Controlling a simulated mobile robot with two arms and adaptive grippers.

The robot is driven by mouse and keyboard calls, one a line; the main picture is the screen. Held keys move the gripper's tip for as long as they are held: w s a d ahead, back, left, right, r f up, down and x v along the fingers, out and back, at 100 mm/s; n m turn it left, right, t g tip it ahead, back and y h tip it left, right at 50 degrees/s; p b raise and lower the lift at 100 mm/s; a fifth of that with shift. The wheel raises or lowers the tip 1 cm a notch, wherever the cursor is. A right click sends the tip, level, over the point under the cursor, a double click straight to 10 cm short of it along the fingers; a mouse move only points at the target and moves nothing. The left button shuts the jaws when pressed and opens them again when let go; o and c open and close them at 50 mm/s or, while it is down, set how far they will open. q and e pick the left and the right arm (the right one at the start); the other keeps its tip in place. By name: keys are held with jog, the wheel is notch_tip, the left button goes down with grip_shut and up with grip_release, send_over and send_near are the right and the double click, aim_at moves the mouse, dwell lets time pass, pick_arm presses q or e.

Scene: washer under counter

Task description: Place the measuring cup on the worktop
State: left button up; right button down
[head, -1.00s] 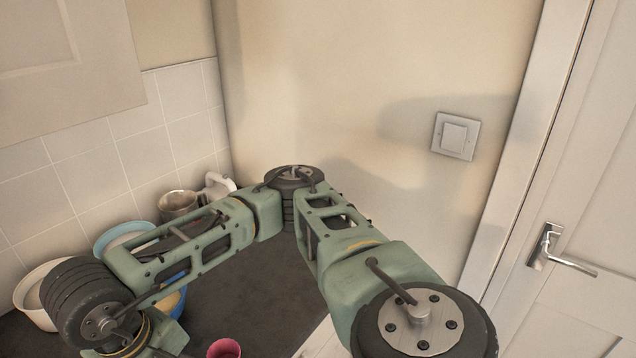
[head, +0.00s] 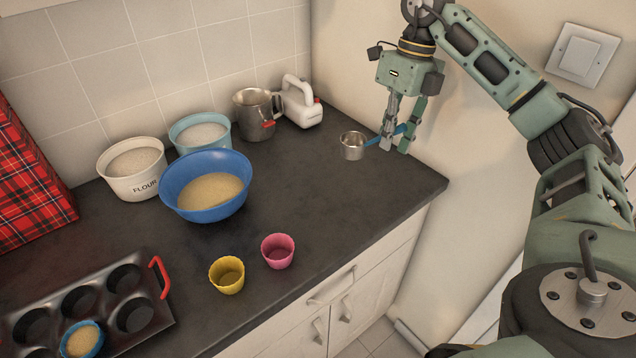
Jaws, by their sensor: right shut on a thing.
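The measuring cup (head: 352,147) is a small metal cup with a blue handle. My right gripper (head: 395,146) is shut on its blue handle and points down. The cup is upright at the right end of the dark worktop (head: 330,200). I cannot tell whether its base touches the surface or is slightly above it. My left gripper is not in view.
A metal jug (head: 256,115) and white mixer (head: 299,103) stand left of the cup. Further left are a blue bowl (head: 206,212), flour bowl (head: 134,182) and light-blue bowl (head: 200,123). Yellow (head: 227,285) and pink (head: 278,262) cups stand near the front edge, beside a muffin tin (head: 158,318).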

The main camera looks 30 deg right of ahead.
jog(key=w+a+f+m+p, duration=0.1)
jog(key=w+a+f, duration=0.1)
jog(key=f, duration=0.1)
jog(key=w+a+f+m+p, duration=0.1)
jog(key=w+a+f, duration=0.1)
jog(key=f, duration=0.1)
jog(key=w+a+f+p, duration=0.2)
jog(key=w+a+f, duration=0.1)
jog(key=shift+f+m, duration=0.35)
jog(key=shift+m, duration=0.05)
jog(key=shift+d+f, duration=0.1)
jog(key=shift+f, duration=0.2)
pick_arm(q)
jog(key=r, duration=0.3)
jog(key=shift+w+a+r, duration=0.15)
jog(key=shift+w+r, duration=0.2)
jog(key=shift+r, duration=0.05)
pick_arm(e)
jog(key=shift+t, duration=0.3)
jog(key=shift+f, duration=0.15)
jog(key=c, duration=1.8)
grip_release()
